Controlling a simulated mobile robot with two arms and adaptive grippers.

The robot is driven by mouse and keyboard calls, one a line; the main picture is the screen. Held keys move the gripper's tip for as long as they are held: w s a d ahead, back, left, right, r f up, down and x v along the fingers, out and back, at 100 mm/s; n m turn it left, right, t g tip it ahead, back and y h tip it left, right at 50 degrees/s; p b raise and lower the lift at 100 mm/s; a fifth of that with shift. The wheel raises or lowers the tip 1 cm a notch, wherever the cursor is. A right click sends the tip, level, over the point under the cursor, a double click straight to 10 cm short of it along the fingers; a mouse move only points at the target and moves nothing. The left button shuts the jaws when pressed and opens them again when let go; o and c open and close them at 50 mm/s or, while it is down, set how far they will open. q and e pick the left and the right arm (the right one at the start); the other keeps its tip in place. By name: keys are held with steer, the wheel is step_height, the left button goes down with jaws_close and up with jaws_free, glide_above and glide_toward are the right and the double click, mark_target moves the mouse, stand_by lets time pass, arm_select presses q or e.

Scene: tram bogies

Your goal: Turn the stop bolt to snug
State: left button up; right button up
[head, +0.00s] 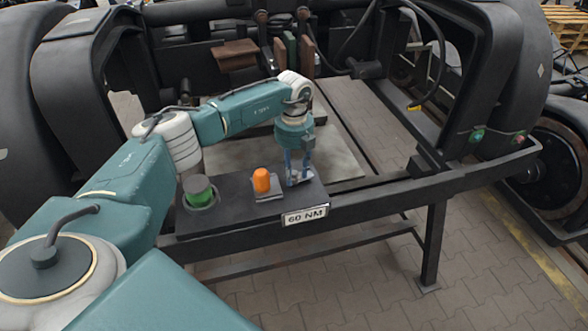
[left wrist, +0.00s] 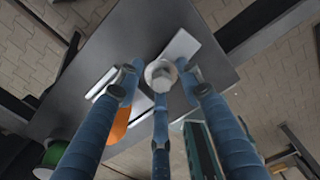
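The stop bolt (left wrist: 161,74) has a pale metal head and shows between the fingers in the left wrist view. A light metal plate (left wrist: 180,47) lies beside it on the dark bench top. My left gripper (head: 299,174) points down over the right end of the bench top. Its three blue fingers (left wrist: 160,86) stand around the bolt head, with small gaps showing at the left and right fingers. Whether the near finger touches the head I cannot tell. In the head view the fingers mostly hide the bolt. My right gripper is not in view.
The dark bench (head: 235,212) carries a green knob (head: 199,190), an orange piece (head: 261,180) close left of my gripper, and a "60 NM" label (head: 306,216) on its front edge. Black bogie frames stand around it. Paved floor (head: 490,250) is clear at the right.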

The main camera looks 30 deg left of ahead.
arm_select(q)
steer(key=shift+r, duration=0.1)
jaws_close()
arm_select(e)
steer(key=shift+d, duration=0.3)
